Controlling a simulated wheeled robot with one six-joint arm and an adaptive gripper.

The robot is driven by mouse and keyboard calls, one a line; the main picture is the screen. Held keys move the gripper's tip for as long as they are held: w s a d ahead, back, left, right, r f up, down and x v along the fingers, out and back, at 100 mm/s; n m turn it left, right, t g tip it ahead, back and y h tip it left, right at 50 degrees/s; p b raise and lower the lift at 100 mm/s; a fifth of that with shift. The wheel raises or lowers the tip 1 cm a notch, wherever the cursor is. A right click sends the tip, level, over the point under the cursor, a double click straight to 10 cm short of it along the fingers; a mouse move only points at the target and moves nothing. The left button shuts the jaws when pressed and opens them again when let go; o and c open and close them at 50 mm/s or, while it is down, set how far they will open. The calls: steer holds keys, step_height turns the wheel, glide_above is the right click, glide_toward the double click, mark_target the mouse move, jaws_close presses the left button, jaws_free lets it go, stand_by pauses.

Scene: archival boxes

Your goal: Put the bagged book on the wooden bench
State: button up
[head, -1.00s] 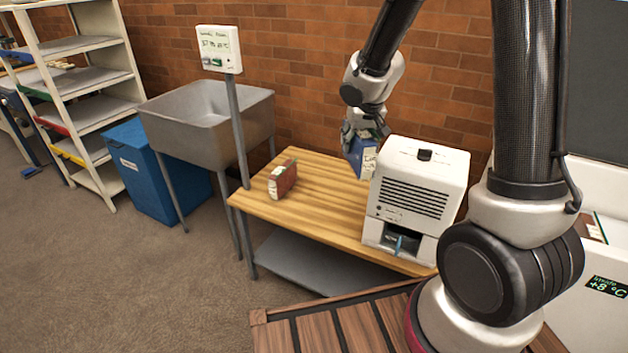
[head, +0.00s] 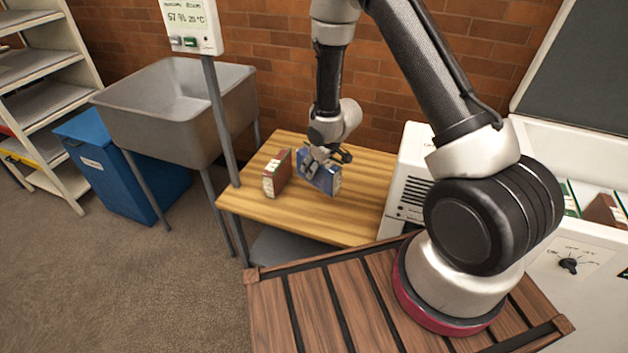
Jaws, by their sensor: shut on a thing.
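A blue book (head: 325,180) with a pale edge stands upright in my gripper (head: 318,160), over the middle of the wooden bench (head: 305,218). I cannot tell whether its lower edge touches the bench top or hangs just above it. Whether it is in a bag is too small to tell. My gripper is shut on its upper part and hides some of it. A red-brown book (head: 276,174) with a pale label stands upright on the bench, close to the left of the blue book.
A white machine (head: 410,180) stands on the bench's right end. A grey post with a display (head: 192,25) rises at the bench's left end, beside a metal sink (head: 165,105). An open white chest (head: 570,210) is at the right. Bare bench lies in front of the books.

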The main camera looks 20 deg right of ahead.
step_height(320, 180, down, 8)
steer(key=shift+f, duration=0.25)
steer(key=o, duration=1.4)
steer(key=shift+f, duration=0.1)
